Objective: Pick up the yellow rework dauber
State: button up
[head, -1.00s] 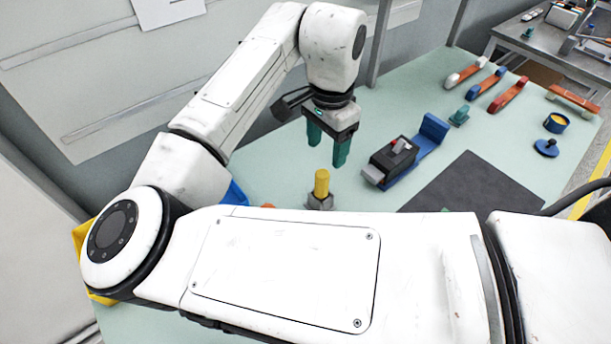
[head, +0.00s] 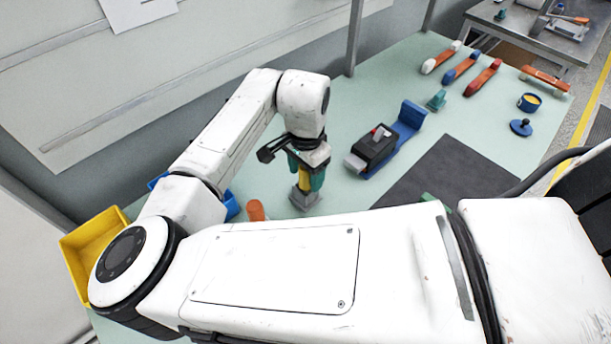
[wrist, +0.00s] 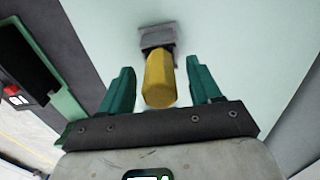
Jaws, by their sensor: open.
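The yellow rework dauber (head: 305,183) stands upright in a small grey holder (head: 303,201) on the pale green bench. In the wrist view the yellow dauber (wrist: 159,80) lies between my two green fingers, with a gap showing on each side, and the grey holder (wrist: 157,36) is beyond it. My gripper (head: 306,172) is open and points down around the upper part of the dauber in the head view. It also shows in the wrist view (wrist: 160,88). The fingers partly hide the dauber in the head view.
A black breaker in a blue stand (head: 408,122) is right of the gripper. A dark mat (head: 445,175) lies nearer right. An orange object (head: 256,210) and a yellow bin (head: 90,240) are left. Several coloured-handled tools, a blue pot (head: 529,102) and blue lid (head: 520,127) sit farther right.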

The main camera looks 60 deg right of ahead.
jog(key=c, duration=1.1)
notch_tip(320, 180, up, 10)
jog(key=shift+r+b, duration=0.1)
jog(key=shift+b, duration=0.5)
